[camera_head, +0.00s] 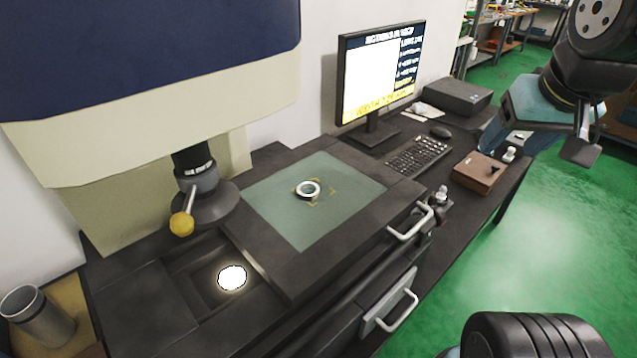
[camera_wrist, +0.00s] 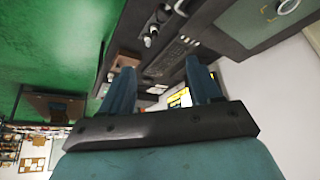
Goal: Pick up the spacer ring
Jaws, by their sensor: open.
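The spacer ring (camera_head: 308,190) is a small pale metal ring lying flat on the green plate (camera_head: 290,220) of the machine's stage, over a tan corner-marked outline. In the wrist view the ring (camera_wrist: 287,6) shows at the top right corner, cut by the frame edge. My gripper (camera_wrist: 162,78) shows its two teal fingers spread apart with nothing between them. In the head view my gripper (camera_head: 545,112) is at the upper right, beyond the bench's right edge, well away from the ring.
The machine's overhanging head (camera_head: 150,60) and its yellow-knobbed lever (camera_head: 183,222) stand left of the plate. A monitor (camera_head: 380,80), keyboard (camera_head: 418,155) and brown box (camera_head: 480,173) stand to the right. Handles (camera_head: 410,225) jut from the stage front. The green floor (camera_head: 480,260) is open.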

